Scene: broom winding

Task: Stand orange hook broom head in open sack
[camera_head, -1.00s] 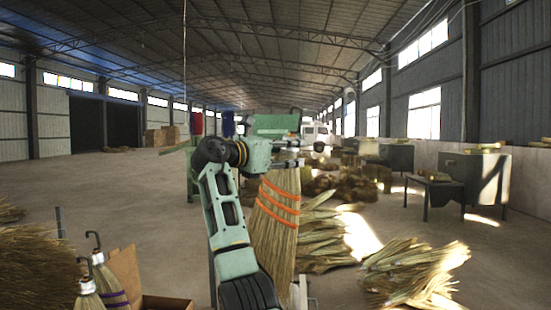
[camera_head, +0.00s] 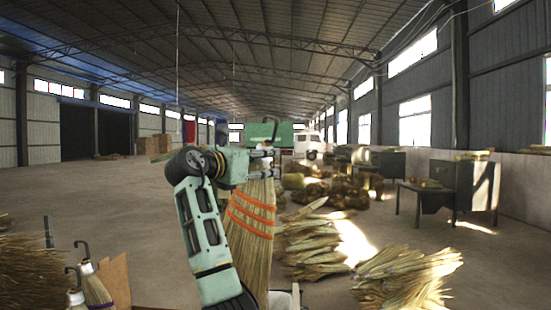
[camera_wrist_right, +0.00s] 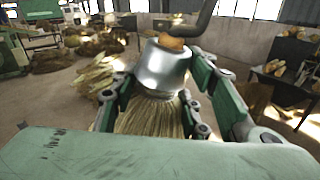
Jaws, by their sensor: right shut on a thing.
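The orange-banded broom head (camera_head: 250,215) hangs bristles down below my right gripper (camera_head: 263,163) in the head view. In the right wrist view my right gripper (camera_wrist_right: 165,105) is shut around the broom head's neck, just at and below its silver metal cap (camera_wrist_right: 162,68). A dark hook (camera_wrist_right: 205,18) rises from the cap. The broom head is upright, tilted slightly. My left gripper is not in view. I cannot make out an open sack in these frames.
Hook broom heads (camera_head: 95,288) stand at the lower left beside a cardboard box flap (camera_head: 115,280) and a large straw heap (camera_head: 30,270). Straw bundles (camera_head: 405,275) lie on the floor at right. Metal tables (camera_head: 425,195) stand farther right. The floor at left centre is open.

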